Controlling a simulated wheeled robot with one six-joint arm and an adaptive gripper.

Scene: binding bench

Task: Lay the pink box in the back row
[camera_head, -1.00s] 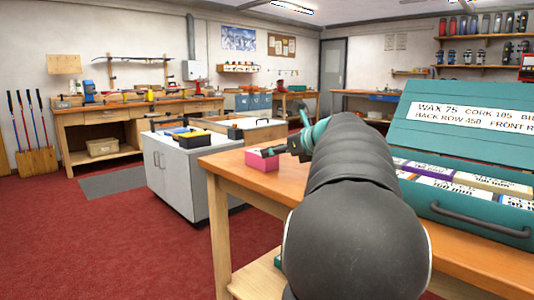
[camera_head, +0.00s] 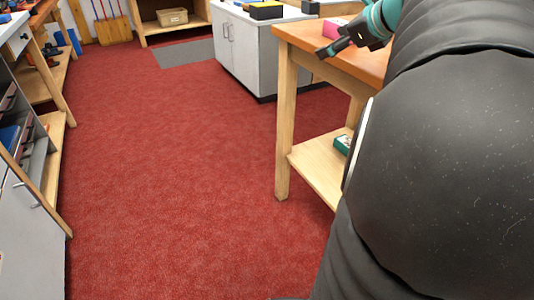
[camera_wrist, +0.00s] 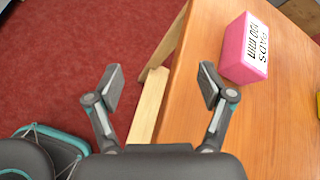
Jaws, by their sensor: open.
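The pink box (camera_wrist: 244,50) lies on the wooden bench top (camera_wrist: 190,110) near its edge, to the right of my gripper in the wrist view. Its white label reads "PADS 100 MM". Part of the box (camera_head: 333,28) shows in the head view behind my gripper. My gripper (camera_wrist: 157,82) is open and empty. Its left finger hangs over the floor past the bench edge and its right finger is over the bench, apart from the box. It also shows in the head view (camera_head: 326,53). The back row is out of view now.
A grey cabinet (camera_head: 240,52) stands beyond the bench. The bench's lower shelf (camera_head: 316,168) holds a small green item (camera_head: 342,144). A wooden rack (camera_head: 52,150) stands at the far left. The red floor (camera_head: 180,190) between is clear.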

